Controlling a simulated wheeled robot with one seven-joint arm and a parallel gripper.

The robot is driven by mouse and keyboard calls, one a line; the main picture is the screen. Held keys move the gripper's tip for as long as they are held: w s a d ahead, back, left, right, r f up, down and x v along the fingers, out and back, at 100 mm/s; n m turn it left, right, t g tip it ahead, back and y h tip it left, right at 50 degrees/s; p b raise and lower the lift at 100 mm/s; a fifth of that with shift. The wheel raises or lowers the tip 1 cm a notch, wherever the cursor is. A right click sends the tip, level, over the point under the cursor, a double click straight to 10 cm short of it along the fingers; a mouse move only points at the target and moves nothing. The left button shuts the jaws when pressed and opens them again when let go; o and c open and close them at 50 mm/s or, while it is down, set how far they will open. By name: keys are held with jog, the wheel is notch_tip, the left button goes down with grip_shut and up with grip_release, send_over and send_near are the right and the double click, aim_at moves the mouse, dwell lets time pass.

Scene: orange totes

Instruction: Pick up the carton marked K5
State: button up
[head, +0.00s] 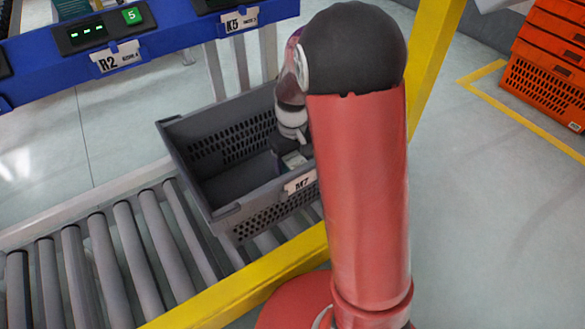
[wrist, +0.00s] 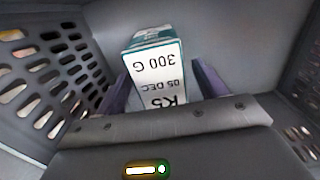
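The carton marked K5 (wrist: 160,75) is white with a teal end, and its label reads upside down in the wrist view. It is inside the grey tote marked M7 (head: 228,212). My gripper (wrist: 161,68) has its two dark purple fingers on either side of the carton. A narrow gap shows between the right finger and the carton; the left finger is very close to its side. In the head view my gripper (head: 282,148) reaches down into the tote, and a small part of the carton (head: 294,160) shows below it. My arm hides the tote's right part.
The tote stands on a roller conveyor (head: 110,255) with a yellow front rail (head: 255,285). A blue shelf beam (head: 190,32) with tags R2 and K5 runs behind it. Perforated tote walls (wrist: 50,70) flank the gripper. Orange totes (head: 545,85) are stacked at the far right.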

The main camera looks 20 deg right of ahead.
jog(key=c, duration=1.1)
jog(key=shift+o, duration=0.2)
jog(key=shift+r, duration=0.15)
